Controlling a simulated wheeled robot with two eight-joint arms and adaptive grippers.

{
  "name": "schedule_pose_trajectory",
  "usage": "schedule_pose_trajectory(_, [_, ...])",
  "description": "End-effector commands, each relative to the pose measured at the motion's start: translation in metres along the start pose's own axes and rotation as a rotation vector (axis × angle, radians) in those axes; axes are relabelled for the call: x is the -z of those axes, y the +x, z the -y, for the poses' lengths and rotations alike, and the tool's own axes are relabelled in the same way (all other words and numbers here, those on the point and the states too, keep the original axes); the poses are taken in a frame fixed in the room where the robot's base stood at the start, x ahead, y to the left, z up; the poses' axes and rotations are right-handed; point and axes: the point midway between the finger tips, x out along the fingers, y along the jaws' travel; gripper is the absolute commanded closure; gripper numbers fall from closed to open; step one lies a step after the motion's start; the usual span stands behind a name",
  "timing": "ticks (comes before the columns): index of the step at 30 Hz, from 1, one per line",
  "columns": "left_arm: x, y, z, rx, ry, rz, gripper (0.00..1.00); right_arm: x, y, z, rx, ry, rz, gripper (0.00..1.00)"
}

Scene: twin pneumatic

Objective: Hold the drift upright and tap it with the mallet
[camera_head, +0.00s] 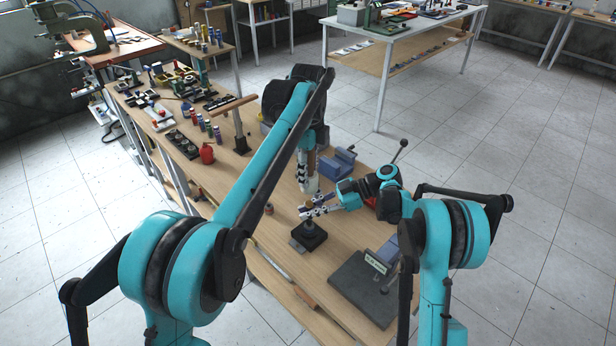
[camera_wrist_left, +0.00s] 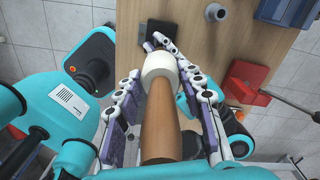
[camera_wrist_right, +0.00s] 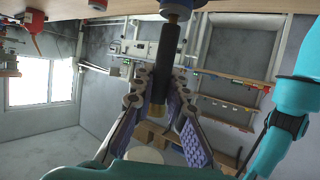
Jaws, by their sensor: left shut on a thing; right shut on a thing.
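My left gripper (camera_head: 304,176) is shut on the mallet, whose brown wooden handle (camera_wrist_left: 163,132) and cream head (camera_wrist_left: 159,68) show in the left wrist view. The cream head (camera_head: 312,185) hangs above the black block (camera_head: 308,240) in the head view. My right gripper (camera_head: 312,210) is shut on the drift, a dark rod (camera_wrist_right: 165,65) with a brass-coloured end, seen between the fingers in the right wrist view. The drift looks upright over the block. A pale disc, seemingly the mallet head (camera_wrist_right: 146,154), appears apart from the brass end. The drift's contact below is unclear.
A blue vise (camera_head: 337,165) stands behind the grippers. A dark plate (camera_head: 362,287) lies at the front right. A red bottle (camera_head: 207,153) and several small bottles stand at the left. A small reddish cylinder (camera_head: 269,208) is left of the block.

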Motion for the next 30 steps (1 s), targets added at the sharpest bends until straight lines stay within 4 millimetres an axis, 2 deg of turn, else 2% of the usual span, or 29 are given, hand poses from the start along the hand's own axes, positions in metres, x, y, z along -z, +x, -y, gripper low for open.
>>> schedule_pose_trajectory(6, [0.000,-0.014,0.000,0.000,0.000,0.000,1.00,0.000,0.000,0.000,0.000,0.000,0.000,1.00])
schedule_pose_trajectory(14, [0.000,-0.016,0.000,0.000,0.000,0.000,1.00,0.000,0.000,0.000,0.000,0.000,0.000,1.00])
schedule_pose_trajectory(15, [0.000,-0.016,0.000,0.000,0.000,0.000,1.00,0.000,0.000,0.000,0.000,0.000,0.000,0.84])
schedule_pose_trajectory(18, [0.000,-0.016,0.000,0.000,0.000,0.000,1.00,0.000,0.000,0.000,0.000,0.000,0.000,0.62])
schedule_pose_trajectory(26, [0.000,-0.016,0.000,0.000,0.000,0.000,1.00,0.000,0.000,0.000,0.000,0.000,0.000,0.62])
schedule_pose_trajectory(30, [0.000,-0.016,0.000,0.000,0.000,0.000,1.00,0.000,-0.008,0.000,-0.001,0.001,0.000,0.62])
